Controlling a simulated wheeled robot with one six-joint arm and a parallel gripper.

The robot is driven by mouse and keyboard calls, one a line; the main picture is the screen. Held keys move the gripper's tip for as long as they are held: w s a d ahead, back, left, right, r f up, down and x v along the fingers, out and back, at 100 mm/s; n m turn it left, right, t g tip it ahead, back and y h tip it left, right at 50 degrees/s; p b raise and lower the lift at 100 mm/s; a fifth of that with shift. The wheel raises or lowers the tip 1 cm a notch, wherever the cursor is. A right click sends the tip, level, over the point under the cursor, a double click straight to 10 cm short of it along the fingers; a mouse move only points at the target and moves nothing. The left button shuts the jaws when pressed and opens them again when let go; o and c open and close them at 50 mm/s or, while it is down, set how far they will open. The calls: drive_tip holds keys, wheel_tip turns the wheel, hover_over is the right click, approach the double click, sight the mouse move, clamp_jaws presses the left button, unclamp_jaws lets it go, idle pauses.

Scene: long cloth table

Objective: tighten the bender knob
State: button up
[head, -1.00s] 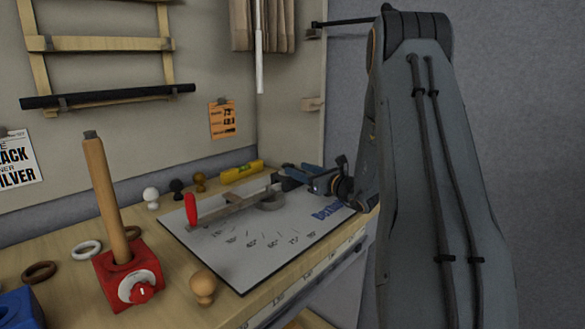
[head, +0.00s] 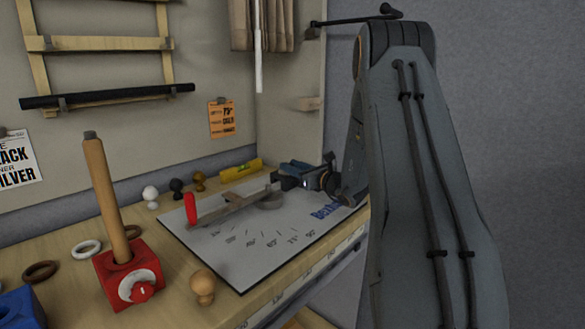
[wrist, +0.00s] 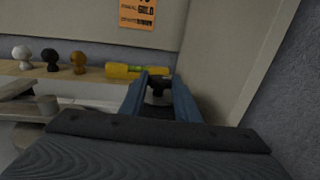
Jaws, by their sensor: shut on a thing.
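The bender is a pale board (head: 235,262) with angle marks and a grey lever with a red handle (head: 190,209). My gripper (head: 284,174) is at the back right of the board, beyond the grey round post (head: 271,200). In the wrist view, the two blue fingers of my gripper (wrist: 160,78) have a small dark knob (wrist: 158,88) between them, and they are shut on it. The knob's lower part is hidden by the gripper. In the head view the fingers hide the knob.
A yellow level (head: 241,171) lies behind the board, close to the fingers. White, black and brown ball-topped pieces stand left of it. A red block (head: 128,275) with a wooden post and a wooden knob piece (head: 203,287) stand at the front left. A wall panel is close on the right.

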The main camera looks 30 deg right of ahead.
drive_tip(key=h+b, duration=0.1)
drive_tip(key=m+h, duration=0.1)
drive_tip(key=shift+a+m+t+h+b, duration=0.3)
drive_tip(key=shift+b, duration=0.1)
drive_tip(key=shift+m+h+b, duration=0.7)
drive_tip(key=shift+h, duration=0.4)
drive_tip(key=o, duration=1)
drive_tip(key=shift+o, duration=0.2)
drive_tip(key=s, duration=0.8)
drive_tip(key=shift+a+b, duration=0.1)
drive_tip(key=shift+b, duration=0.25)
